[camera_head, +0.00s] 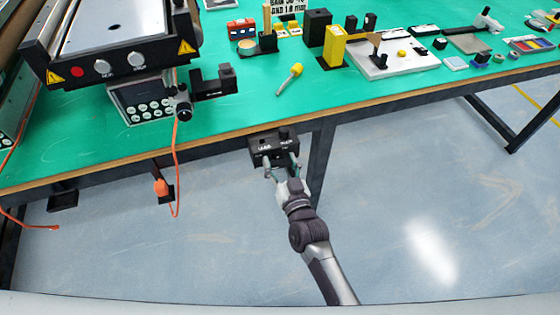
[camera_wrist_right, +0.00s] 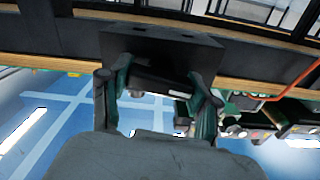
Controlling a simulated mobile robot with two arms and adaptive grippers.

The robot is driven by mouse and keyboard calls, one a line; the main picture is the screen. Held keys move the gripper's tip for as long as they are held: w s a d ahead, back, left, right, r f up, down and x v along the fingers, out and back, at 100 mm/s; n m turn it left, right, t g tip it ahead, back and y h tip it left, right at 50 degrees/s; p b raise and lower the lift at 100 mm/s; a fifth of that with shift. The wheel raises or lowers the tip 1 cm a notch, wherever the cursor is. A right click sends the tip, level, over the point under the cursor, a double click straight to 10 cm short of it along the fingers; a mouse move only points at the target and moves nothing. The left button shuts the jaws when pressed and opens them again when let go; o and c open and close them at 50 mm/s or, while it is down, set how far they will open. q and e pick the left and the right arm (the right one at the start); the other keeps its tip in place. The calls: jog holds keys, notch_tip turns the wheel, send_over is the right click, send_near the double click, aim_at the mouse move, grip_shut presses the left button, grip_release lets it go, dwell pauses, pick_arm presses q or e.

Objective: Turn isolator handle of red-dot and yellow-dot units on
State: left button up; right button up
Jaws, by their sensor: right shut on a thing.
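A black box (camera_head: 262,151) with white lettering is mounted at the front edge of the green table. My right gripper (camera_head: 283,171) reaches up to its front from below, with one finger at each side of the lower part. In the right wrist view the black box (camera_wrist_right: 160,45) fills the upper middle. There my right gripper (camera_wrist_right: 158,95) has its two green-padded fingers around a dark bar-like part (camera_wrist_right: 155,82) below the box, which looks like a handle. I cannot make out a red or yellow dot on it. My left gripper is not in view.
A conveyor unit (camera_head: 110,35) with warning labels stands on the table (camera_head: 225,105) at the left. An orange cable (camera_head: 176,160) hangs over the edge. A yellow-handled screwdriver (camera_head: 290,77) lies behind the box. The floor (camera_head: 430,225) in front is clear.

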jog(key=m, duration=0.3)
jog(key=shift+m, duration=0.4)
jog(key=m, duration=0.3)
jog(key=shift+f+m, duration=0.1)
jog(key=shift+m, duration=0.2)
jog(key=m, duration=0.4)
jog(key=m+b, duration=0.1)
jog(key=m, duration=0.3)
jog(key=shift+f, duration=0.1)
jog(key=shift+m, duration=0.5)
jog(key=o, duration=1.2)
jog(key=shift+c, duration=0.2)
